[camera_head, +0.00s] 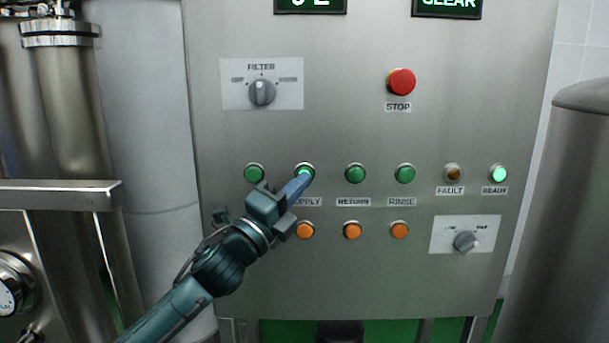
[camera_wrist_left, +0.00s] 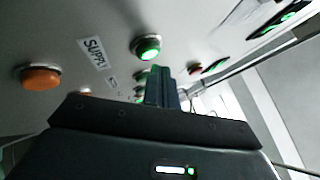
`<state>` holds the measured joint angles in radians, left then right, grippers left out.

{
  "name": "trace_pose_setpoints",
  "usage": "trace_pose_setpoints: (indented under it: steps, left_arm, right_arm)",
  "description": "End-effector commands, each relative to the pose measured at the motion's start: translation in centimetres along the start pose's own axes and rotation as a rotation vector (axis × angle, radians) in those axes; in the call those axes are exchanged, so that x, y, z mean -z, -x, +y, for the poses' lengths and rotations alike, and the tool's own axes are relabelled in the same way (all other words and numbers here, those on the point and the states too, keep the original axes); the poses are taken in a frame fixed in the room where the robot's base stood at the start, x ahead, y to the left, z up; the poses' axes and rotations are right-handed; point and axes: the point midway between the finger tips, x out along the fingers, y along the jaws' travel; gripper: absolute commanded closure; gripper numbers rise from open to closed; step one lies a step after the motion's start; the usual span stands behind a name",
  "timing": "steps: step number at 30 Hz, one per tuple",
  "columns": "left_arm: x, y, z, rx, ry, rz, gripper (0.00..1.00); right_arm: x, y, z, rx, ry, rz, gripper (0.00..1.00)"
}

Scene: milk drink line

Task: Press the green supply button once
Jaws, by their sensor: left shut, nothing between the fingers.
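The green supply button (camera_head: 304,169) sits on the steel panel above a label partly hidden by my gripper and reading "…PPLY". It looks brightly lit. My left gripper (camera_head: 304,181) is shut and empty, and its fingertips overlap the button's lower edge in the head view. In the left wrist view the lit green button (camera_wrist_left: 147,46) is beside the "SUPPLY" label, and the shut fingers (camera_wrist_left: 160,70) point toward the panel close by it. I cannot tell whether the fingertips touch the button. My right gripper is not in view.
Other green buttons flank it, one left (camera_head: 254,173) and two right, including return (camera_head: 356,173). Orange buttons (camera_head: 352,230) lie below. A red stop button (camera_head: 401,82) and filter knob (camera_head: 262,91) are higher. The ready lamp (camera_head: 499,174) glows green; a display (camera_head: 447,5) reads "CLEAR".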

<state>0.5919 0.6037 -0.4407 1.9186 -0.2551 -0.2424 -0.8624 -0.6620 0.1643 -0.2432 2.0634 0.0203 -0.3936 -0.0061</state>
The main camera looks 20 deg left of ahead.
Motion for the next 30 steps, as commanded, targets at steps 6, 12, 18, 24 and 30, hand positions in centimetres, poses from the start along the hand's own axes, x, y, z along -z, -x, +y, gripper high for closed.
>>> trace_pose_setpoints:
  steps: [6,12,18,24,30]
  left_arm:
    - [0.0,0.0,0.0,0.0,0.0,0.0,1.0]
    - [0.9,1.1,-0.8,0.001,0.001,0.003,1.0]
    - [1.9,2.5,-1.8,0.0,0.0,0.002,1.0]
    - [2.5,3.4,-2.5,0.001,0.0,0.001,1.0]
    - [2.5,3.5,-2.5,0.0,0.0,0.0,1.0]
  right_arm:
    - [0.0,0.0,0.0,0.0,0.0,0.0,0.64]
    - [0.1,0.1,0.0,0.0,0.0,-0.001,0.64]
    - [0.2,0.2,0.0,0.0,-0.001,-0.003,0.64]
    - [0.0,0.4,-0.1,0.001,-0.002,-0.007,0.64]
    - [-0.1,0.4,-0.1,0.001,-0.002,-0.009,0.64]
